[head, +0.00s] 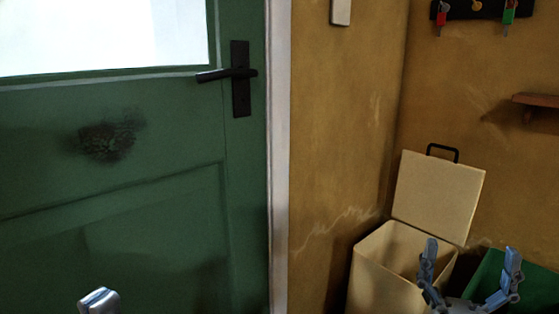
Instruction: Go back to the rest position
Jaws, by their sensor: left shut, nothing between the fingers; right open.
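My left gripper (99,300) shows only as a small pale-blue tip at the bottom edge, in front of the green door. It is shut and empty, and the rest of its arm is out of view. My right gripper (471,256) is at the bottom right, with its two blue fingers spread wide and nothing between them. In the picture it overlaps the front of a cream bin and a green bin. I cannot tell how far it is from them.
The green door (130,230) has a black handle (238,75) and looks shut. The cream bin (385,268) has its lid (437,195) raised. The green bin (536,277) stands right of it. A wooden shelf (537,100) and a key rack (477,9) are on the yellow wall.

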